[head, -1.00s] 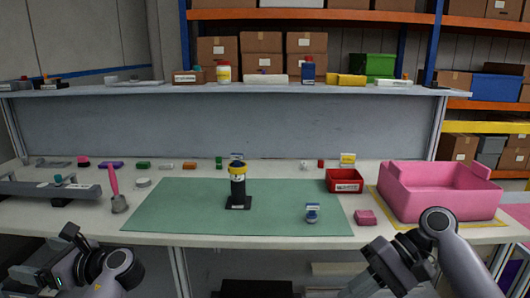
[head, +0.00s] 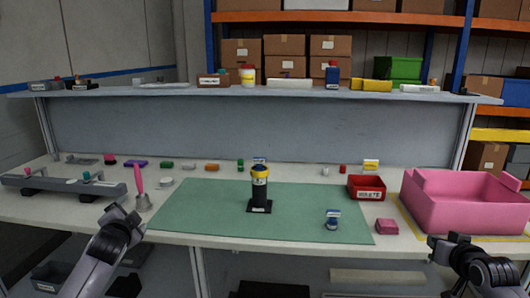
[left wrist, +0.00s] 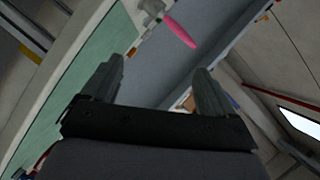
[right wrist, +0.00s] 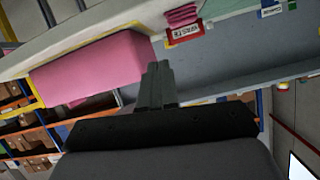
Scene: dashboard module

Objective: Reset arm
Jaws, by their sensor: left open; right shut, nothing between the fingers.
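My left gripper (head: 122,218) is at the front left edge of the bench in the head view. Its two fingers stand apart and hold nothing in the left wrist view (left wrist: 155,88). My right gripper (head: 448,244) is at the front right, in front of the pink bin. Its fingers are together with nothing between them in the right wrist view (right wrist: 157,82). A black and yellow cylinder on a dark base (head: 260,188) stands upright on the green mat (head: 205,215), apart from both grippers.
A large pink bin (head: 465,217) stands at the bench's right. A red bin (head: 366,188), a pink block (head: 387,227) and a small blue-white item (head: 332,219) are left of it. A pink-handled tool (head: 140,188) stands near my left gripper. A shelf (head: 200,90) runs behind.

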